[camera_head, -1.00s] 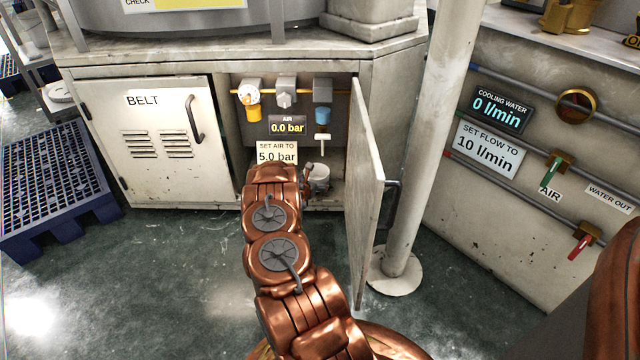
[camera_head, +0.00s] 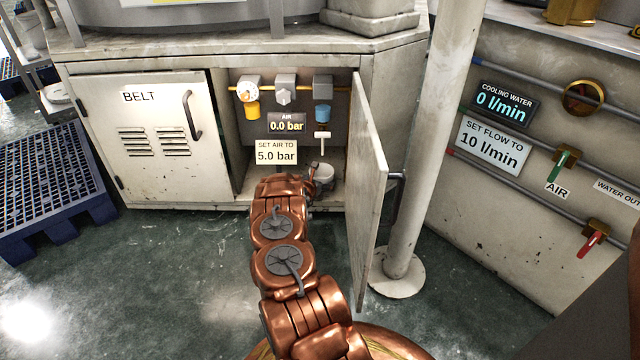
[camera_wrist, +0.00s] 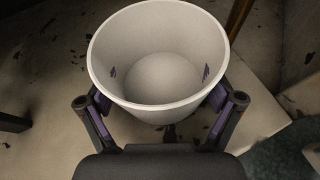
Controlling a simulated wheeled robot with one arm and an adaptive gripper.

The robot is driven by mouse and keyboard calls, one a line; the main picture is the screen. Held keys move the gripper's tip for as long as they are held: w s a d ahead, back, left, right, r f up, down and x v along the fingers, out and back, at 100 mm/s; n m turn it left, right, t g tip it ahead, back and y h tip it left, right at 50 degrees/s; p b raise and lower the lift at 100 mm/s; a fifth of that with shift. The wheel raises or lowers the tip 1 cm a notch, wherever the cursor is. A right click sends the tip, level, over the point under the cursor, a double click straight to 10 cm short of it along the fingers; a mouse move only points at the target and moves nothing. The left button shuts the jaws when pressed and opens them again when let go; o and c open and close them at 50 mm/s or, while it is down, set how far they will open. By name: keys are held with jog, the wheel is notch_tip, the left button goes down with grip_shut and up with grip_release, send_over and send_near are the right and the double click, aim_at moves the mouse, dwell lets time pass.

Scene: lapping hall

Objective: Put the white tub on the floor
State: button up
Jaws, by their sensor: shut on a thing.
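The white tub (camera_head: 323,178) is in the open bay of the cabinet, below the air gauges, partly hidden by my arm in the head view. In the wrist view the tub (camera_wrist: 160,107) looks round, open at the top and empty. My gripper (camera_wrist: 160,95) is shut on the tub, with one finger at each side of its wall. I cannot tell whether the tub touches the cabinet's bottom. The green-grey floor (camera_head: 200,275) lies in front of the cabinet.
The open cabinet door (camera_head: 367,195) stands right of my arm, close to a white post (camera_head: 410,200). The BELT door (camera_head: 150,140) is shut. A blue pallet (camera_head: 55,190) lies at the left. The floor between pallet and arm is clear.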

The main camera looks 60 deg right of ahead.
jog(key=o, duration=0.8)
jog(key=shift+o, duration=0.2)
